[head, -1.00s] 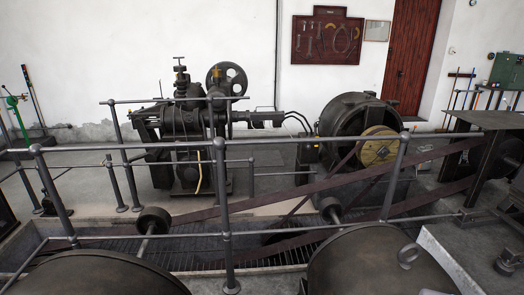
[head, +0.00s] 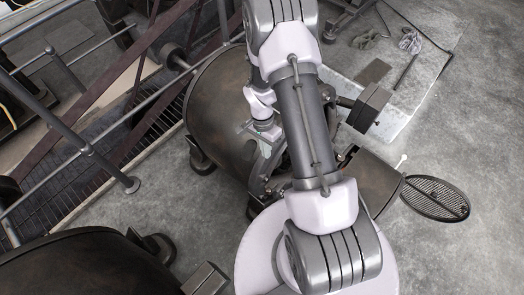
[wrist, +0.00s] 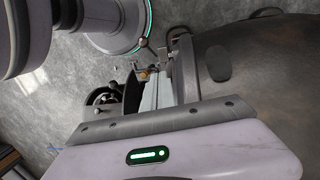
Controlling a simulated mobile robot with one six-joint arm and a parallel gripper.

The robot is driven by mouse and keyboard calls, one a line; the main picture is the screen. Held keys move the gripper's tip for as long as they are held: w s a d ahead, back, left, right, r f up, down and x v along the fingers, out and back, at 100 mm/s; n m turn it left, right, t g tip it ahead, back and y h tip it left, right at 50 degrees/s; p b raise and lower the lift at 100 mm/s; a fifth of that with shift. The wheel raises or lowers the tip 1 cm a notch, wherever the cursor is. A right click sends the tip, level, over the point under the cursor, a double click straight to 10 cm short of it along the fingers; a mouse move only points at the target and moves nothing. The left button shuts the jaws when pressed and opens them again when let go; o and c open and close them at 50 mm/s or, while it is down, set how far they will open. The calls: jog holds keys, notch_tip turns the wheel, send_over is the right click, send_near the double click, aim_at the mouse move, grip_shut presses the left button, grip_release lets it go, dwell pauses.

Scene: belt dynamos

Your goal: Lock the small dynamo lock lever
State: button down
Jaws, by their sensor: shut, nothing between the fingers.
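The small dynamo (head: 215,105) is a dark, worn drum in the middle of the head view; its smooth casing fills the right of the wrist view (wrist: 262,75). Brackets and small fittings sit on its end facing my base. Among them in the wrist view is a short rod with a round knob (wrist: 143,43); I cannot tell whether it is the lock lever. My gripper (head: 266,150) is beside the drum's end, partly behind my arm. In the wrist view my gripper (wrist: 164,92) is shut and empty, pointing towards the fittings. I cannot tell whether it touches them.
A second dark drum (head: 85,268) stands at the lower left. Railings (head: 75,140) and belts lie on the left. A round grate (head: 436,197) and a thin rod with a pale knob (head: 403,159) are at right. Grey floor (head: 455,120) is open at the right.

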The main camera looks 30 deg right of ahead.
jog(key=s+a+f+b, duration=0.2)
jog(key=s+f+b, duration=0.3)
jog(key=f, duration=0.7)
jog(key=shift+s, duration=0.3)
jog(key=shift+a, duration=0.1)
jog(key=shift+s+a+f+b, duration=0.2)
jog(key=shift+a+b, duration=0.25)
jog(key=shift+a, duration=0.1)
jog(key=shift+s+a+f+b, duration=0.2)
jog(key=shift+a+b, duration=0.2)
jog(key=shift+a, duration=0.15)
